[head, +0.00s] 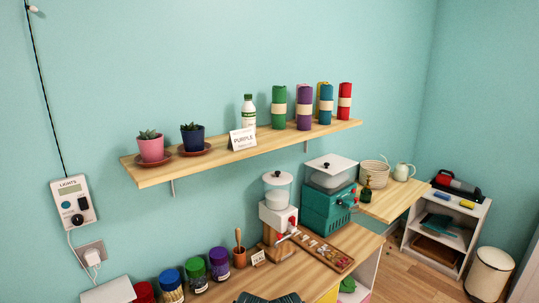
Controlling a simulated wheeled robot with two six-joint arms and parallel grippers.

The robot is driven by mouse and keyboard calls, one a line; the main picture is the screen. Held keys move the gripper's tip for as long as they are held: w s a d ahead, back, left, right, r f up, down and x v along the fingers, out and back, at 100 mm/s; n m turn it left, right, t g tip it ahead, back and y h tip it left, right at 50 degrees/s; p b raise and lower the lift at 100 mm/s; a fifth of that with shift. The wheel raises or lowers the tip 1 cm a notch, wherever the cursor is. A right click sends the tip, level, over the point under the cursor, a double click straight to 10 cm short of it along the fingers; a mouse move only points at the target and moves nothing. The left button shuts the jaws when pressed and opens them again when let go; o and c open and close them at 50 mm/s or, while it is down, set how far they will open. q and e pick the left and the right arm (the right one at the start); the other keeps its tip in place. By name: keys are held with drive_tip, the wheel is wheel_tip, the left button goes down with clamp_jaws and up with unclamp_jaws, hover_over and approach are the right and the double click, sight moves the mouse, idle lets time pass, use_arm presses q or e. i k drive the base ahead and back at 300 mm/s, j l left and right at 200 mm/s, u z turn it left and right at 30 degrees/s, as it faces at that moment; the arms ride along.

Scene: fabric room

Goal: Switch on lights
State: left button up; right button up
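A white control box (74,204) labelled "LIGHTS" hangs on the teal wall at the left of the head view. It has a small grey display (70,190), a round teal button (66,205), a dark switch (83,203) and a black knob (77,220). The switch's position is too small to tell. A dark cord (47,100) runs up from the box to a small light bulb (33,9) at the top left, which shows no clear glow. A white cable joins the box to a plug (92,257) in a wall socket below. Neither gripper is in view.
A wooden shelf (160,175) holds potted plants, a bottle, a "PURPLE" sign and fabric rolls. Below, a worktop (365,240) carries several jars, a white dispenser (278,205) and a green machine (328,205). A dark object (268,298) is cut off at the bottom edge. Wall around the box is clear.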

sight(83, 204)
drive_tip(key=u, duration=1.35)
